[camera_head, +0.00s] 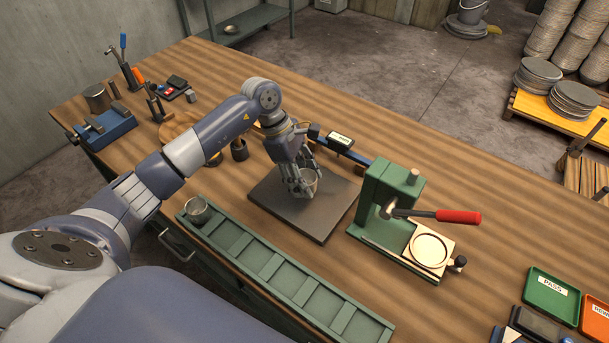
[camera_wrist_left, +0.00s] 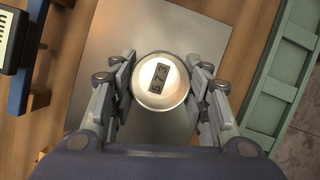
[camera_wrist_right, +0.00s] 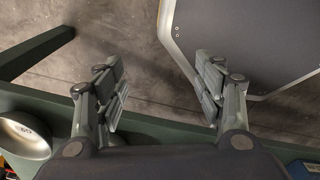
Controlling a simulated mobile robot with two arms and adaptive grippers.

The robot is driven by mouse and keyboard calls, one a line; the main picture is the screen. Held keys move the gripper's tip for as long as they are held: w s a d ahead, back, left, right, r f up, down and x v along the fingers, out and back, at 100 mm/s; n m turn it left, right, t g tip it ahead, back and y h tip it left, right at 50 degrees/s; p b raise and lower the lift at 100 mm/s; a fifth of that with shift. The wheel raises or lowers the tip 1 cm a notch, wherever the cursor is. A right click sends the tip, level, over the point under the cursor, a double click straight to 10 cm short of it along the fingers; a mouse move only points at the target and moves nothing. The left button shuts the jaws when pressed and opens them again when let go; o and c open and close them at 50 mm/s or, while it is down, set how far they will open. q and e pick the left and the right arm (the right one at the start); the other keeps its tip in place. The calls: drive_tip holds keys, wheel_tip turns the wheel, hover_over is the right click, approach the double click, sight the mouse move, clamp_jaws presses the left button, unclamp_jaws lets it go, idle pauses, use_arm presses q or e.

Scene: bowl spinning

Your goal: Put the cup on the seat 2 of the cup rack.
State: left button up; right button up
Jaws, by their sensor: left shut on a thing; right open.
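My left gripper (camera_head: 302,186) is shut on a small metal cup (camera_head: 311,180), held at or just above a dark square plate (camera_head: 264,193); I cannot tell whether it touches. In the left wrist view the cup (camera_wrist_left: 161,98) sits upright between the fingers (camera_wrist_left: 161,92), with a dark label reading 573 inside. The green cup rack (camera_head: 270,264) runs along the table's front edge, with several seats in a row. Another metal cup (camera_head: 198,211) stands in its leftmost seat; the other seats look empty. My right gripper (camera_wrist_right: 162,88) is open and empty in the right wrist view.
A green press (camera_head: 392,195) with a red handle stands right of the plate. A blue vise (camera_head: 105,128) and tools are far left. Green and orange trays (camera_head: 551,295) are at right. A metal bowl (camera_wrist_right: 25,135) shows in the right wrist view.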

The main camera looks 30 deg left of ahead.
use_arm(q)
drive_tip(key=shift+w+a+f, duration=0.1)
drive_tip(key=shift+w+a, duration=0.15)
drive_tip(key=shift+w, duration=0.2)
drive_tip(key=shift+w+a, duration=0.2)
drive_tip(key=shift+w, duration=0.25)
drive_tip(key=shift+w+a+f+p, duration=0.1)
drive_tip(key=shift+w+p, duration=0.05)
drive_tip(key=shift+p, duration=0.35)
wheel_tip(320, 180, down, 3)
drive_tip(key=shift+r+p, duration=0.2)
drive_tip(key=shift+p, duration=0.55)
drive_tip(key=shift+f, duration=0.4)
use_arm(e)
drive_tip(key=r, duration=0.1)
drive_tip(key=w+r, duration=0.1)
drive_tip(key=shift+r, duration=0.4)
drive_tip(key=shift+a, duration=0.15)
use_arm(q)
drive_tip(key=shift+f, duration=0.15)
drive_tip(key=o, duration=1)
use_arm(e)
drive_tip(key=shift+a+f, duration=0.15)
drive_tip(key=shift+f, duration=0.05)
